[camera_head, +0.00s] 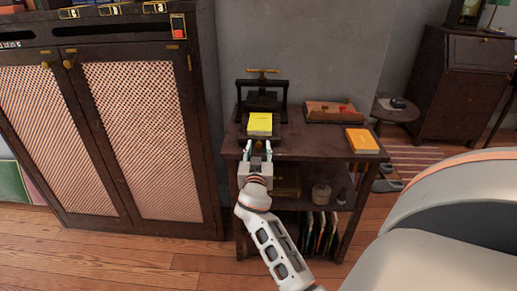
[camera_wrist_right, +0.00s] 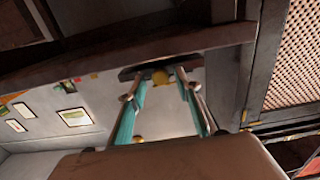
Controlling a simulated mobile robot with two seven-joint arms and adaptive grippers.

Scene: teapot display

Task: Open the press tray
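The dark book press (camera_head: 262,100) with a brass handle on top stands on a dark wooden side table (camera_head: 300,150). A yellow book (camera_head: 260,123) lies at its front, on what looks like its tray. My right gripper (camera_head: 257,150) is at the front of the press, its two teal-lined fingers apart. In the right wrist view, a round brass knob (camera_wrist_right: 160,78) on a dark bar (camera_wrist_right: 185,66) shows between the fingertips (camera_wrist_right: 158,92). I cannot tell whether the fingers touch it. The tray is largely hidden by the book and gripper. My left gripper is out of view.
A reddish-brown wooden tray (camera_head: 330,108) and an orange book (camera_head: 362,140) lie on the table right of the press. A tall cabinet with lattice doors (camera_head: 145,135) stands close on the left.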

